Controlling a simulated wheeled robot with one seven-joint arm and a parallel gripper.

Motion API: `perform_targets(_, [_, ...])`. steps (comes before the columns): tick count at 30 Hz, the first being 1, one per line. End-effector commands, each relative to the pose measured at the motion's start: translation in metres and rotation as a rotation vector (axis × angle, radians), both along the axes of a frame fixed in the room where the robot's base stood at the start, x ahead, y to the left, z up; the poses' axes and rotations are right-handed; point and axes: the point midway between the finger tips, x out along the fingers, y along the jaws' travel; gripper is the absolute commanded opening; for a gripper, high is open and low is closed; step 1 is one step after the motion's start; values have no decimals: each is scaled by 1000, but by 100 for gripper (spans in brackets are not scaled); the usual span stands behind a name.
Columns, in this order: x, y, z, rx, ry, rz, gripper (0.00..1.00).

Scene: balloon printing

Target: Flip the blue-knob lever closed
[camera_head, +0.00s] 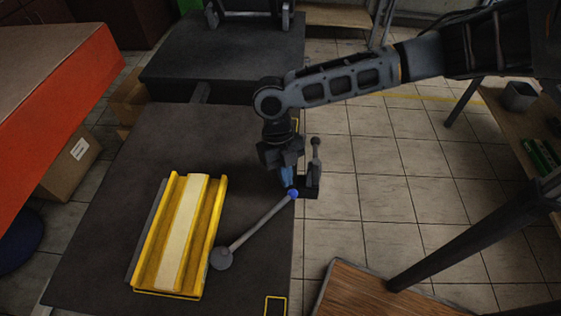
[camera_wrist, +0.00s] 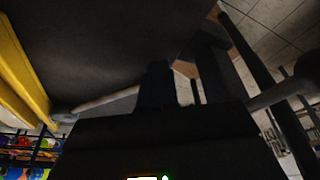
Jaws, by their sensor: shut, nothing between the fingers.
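The lever (camera_head: 258,228) is a grey rod that slants up and right from a round pivot (camera_head: 221,259) beside the yellow tray to its blue knob (camera_head: 293,194). My gripper (camera_head: 288,183) points down, shut and empty, just above and behind the blue knob. Whether it touches the knob I cannot tell. In the wrist view the lever's rod (camera_wrist: 105,102) runs from the left toward the dark fingers, and the blue knob is hidden.
A yellow tray (camera_head: 218,205) with a pale strip (camera_head: 181,230) lies on the dark table (camera_head: 130,150), left of the lever. A second, dark-knobbed lever (camera_head: 315,155) stands upright close to the right of my gripper, at the table's right edge. A wooden surface (camera_head: 375,290) is at the front right.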

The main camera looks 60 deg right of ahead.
Motion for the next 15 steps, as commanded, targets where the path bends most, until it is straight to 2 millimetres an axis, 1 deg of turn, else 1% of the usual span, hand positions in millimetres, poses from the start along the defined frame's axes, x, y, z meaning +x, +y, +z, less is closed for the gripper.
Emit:
perform_targets(11, [-2, 1, 0, -1, 0, -2, 0])
perform_targets(15, [-11, 3, -1, 1, -1, -43, 0])
